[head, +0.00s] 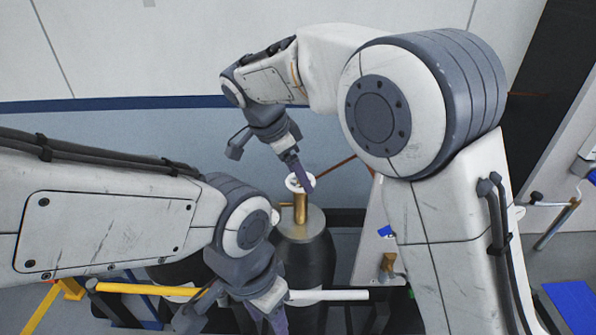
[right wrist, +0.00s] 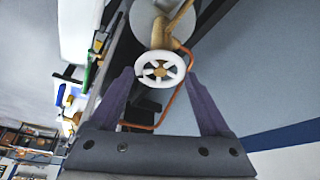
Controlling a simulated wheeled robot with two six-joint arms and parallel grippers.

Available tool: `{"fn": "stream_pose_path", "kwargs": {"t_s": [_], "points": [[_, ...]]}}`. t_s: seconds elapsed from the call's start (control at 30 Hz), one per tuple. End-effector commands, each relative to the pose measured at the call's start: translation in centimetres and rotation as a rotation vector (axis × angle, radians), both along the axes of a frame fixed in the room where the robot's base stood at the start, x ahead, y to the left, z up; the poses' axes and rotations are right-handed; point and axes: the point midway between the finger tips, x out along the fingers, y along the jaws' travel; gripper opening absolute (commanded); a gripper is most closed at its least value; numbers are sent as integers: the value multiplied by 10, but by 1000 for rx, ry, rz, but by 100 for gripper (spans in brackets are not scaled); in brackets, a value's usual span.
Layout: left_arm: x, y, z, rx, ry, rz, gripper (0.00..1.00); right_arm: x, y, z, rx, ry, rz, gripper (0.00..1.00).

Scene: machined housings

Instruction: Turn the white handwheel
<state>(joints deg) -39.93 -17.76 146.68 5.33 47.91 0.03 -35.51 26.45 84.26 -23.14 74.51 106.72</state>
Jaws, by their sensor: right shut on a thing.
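The white handwheel (head: 291,185) sits on top of a brass valve stem (head: 300,210) above a dark cylinder (head: 306,262) with a grey top. In the right wrist view the handwheel (right wrist: 160,71) shows its spokes and round rim between the two purple fingers. My right gripper (head: 297,170) reaches down from above and is shut on the handwheel; its fingers hide part of the rim in the head view. My left gripper (head: 277,318) is low in the head view, in front of the cylinder and apart from the handwheel. Its fingertips are cut off by the frame edge.
A yellow bar (head: 145,289) and a white bar (head: 335,295) run across in front of the cylinder. A reddish hose (right wrist: 180,95) passes near the valve. A pale panel with brass fittings (head: 388,264) stands to the right. A wall rises behind.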

Motion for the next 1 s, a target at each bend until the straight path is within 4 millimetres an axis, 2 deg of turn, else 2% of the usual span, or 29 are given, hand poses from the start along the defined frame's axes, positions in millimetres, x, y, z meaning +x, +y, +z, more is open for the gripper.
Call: {"fn": "stream_pose_path", "kwargs": {"t_s": [0.6, 1.0], "points": [[0, 0, 33, 0, 0, 2, 50, 5, 2, 2, 3, 1, -541, 25], [0, 0, 43, 0, 0, 2, 50, 6, 2, 1, 5, 0, -711, 25]]}}
